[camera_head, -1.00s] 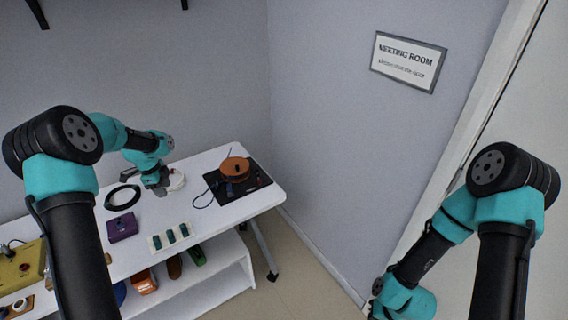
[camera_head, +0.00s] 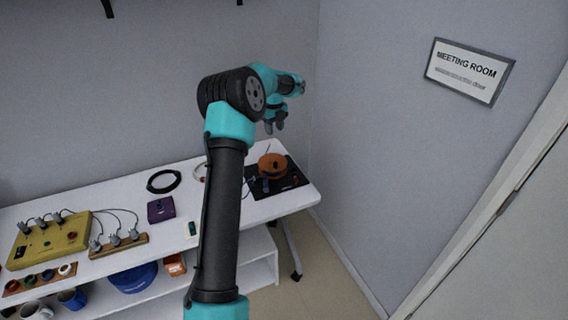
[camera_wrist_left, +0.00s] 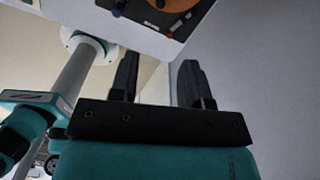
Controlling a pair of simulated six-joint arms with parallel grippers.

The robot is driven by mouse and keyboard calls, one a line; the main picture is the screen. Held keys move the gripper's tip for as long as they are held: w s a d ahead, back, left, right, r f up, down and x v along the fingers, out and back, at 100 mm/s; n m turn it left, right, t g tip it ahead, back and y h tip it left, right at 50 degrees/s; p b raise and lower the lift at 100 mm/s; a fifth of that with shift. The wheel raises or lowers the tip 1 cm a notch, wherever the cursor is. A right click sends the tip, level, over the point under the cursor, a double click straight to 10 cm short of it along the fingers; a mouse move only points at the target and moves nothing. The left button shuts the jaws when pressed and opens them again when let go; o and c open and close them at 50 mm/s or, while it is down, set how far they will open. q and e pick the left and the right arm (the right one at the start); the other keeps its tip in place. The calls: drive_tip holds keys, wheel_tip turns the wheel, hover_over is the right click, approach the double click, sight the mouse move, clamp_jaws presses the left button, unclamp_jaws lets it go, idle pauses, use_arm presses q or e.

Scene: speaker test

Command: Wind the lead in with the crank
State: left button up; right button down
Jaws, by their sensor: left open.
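The orange reel (camera_head: 272,163) sits on a black base (camera_head: 293,181) at the right end of the white table. A thin upright piece stands by the reel, and a dark blue part shows at its front; I cannot tell which is the crank. A bit of thin dark lead shows left of the base, partly behind my left arm. My left gripper (camera_head: 275,127) is open and empty, raised above the reel and apart from it. In the left wrist view, the open fingers (camera_wrist_left: 156,80) have nothing between them, and the reel (camera_wrist_left: 176,4) shows at the top edge. My right gripper is out of view.
On the table (camera_head: 115,195) are a black cable coil (camera_head: 164,181), a purple box (camera_head: 160,209) and a yellow box (camera_head: 50,240) with plugs. Mugs and a blue bowl (camera_head: 133,278) are on the shelf below. Walls stand behind and right of the table.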

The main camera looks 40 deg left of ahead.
sight(276, 162)
use_arm(q)
drive_tip(key=shift+f, duration=0.15)
wheel_tip(276, 162, down, 17)
drive_tip(key=shift+f, duration=0.1)
idle(0.6)
drive_tip(key=shift+c, duration=0.2)
clamp_jaws()
